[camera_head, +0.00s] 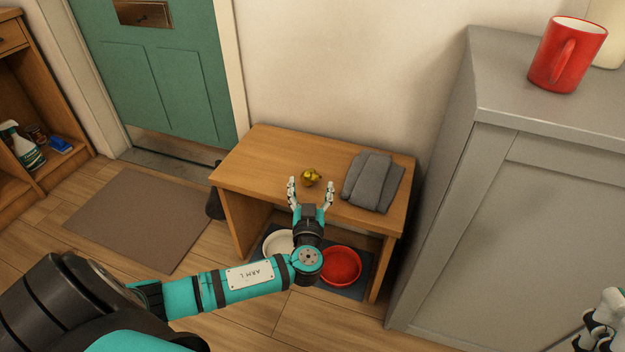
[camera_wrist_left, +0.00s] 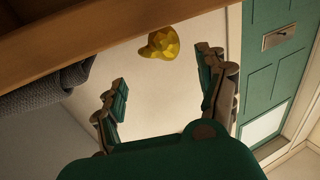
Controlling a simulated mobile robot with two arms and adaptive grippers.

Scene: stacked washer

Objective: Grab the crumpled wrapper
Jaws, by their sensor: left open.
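The crumpled wrapper (camera_head: 311,177) is small and yellow and lies on the wooden bench (camera_head: 260,160), left of the folded grey cloth. My left gripper (camera_head: 311,186) is open and empty at the bench's front side, its two fingers pointing toward the wrapper and spread to either side of it. In the left wrist view the wrapper (camera_wrist_left: 160,43) shows just beyond the fingertips, between the open fingers (camera_wrist_left: 161,66); I see no contact. My right gripper (camera_head: 606,312) shows only partly at the lower right edge, far from the wrapper.
The grey cloth (camera_head: 370,182) lies right of the wrapper and also shows in the wrist view (camera_wrist_left: 45,88). Under the bench are a white bowl (camera_head: 279,243) and a red bowl (camera_head: 341,265). A grey cabinet (camera_head: 510,200) with a red mug (camera_head: 567,55) stands at right.

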